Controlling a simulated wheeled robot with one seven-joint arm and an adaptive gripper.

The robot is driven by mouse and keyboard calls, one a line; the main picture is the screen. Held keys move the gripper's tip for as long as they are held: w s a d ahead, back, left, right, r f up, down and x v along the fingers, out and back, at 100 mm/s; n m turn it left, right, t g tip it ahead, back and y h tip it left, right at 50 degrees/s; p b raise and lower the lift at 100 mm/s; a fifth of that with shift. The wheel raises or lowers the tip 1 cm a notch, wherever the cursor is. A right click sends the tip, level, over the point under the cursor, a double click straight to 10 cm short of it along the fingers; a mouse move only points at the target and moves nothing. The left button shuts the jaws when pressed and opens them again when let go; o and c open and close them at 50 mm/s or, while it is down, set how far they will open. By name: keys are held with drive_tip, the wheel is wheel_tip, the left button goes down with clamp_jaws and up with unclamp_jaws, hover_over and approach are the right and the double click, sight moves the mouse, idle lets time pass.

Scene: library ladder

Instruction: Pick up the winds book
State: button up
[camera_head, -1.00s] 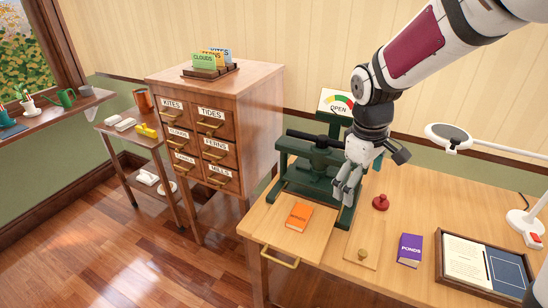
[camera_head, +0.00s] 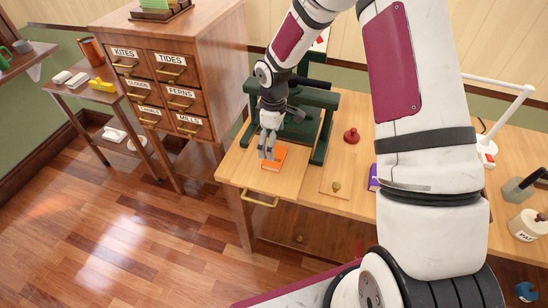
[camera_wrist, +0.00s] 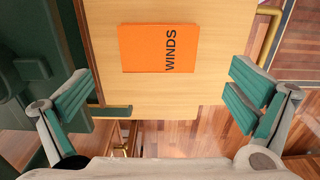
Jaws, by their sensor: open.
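The winds book is a small orange book (camera_wrist: 150,48) lying flat on the light wooden pull-out board of the desk. Its cover reads WINDS in the wrist view. In the head view the orange book (camera_head: 271,164) shows just below my gripper (camera_head: 268,148), whose fingers hide part of it. In the wrist view my gripper (camera_wrist: 164,105) is open and empty, with its green-padded fingers spread wide, one on each side of the book's line. The book lies beyond the fingertips, and no finger is seen touching it.
A dark green press (camera_head: 320,112) stands close behind and right of the book. A brass handle (camera_head: 260,199) is on the board's front edge. A red knob-shaped object (camera_head: 351,135) and a purple book (camera_head: 373,178) lie to the right. A labelled drawer cabinet (camera_head: 165,75) stands left.

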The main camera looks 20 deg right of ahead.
sight(277, 156)
drive_tip(key=f, duration=0.3)
drive_tip(key=d+f+p, duration=0.1)
drive_tip(key=f, duration=0.1)
drive_tip(key=shift+s, duration=0.3)
drive_tip(key=shift+f, duration=0.65)
drive_tip(key=shift+c, duration=0.6)
drive_tip(key=c, duration=1.1)
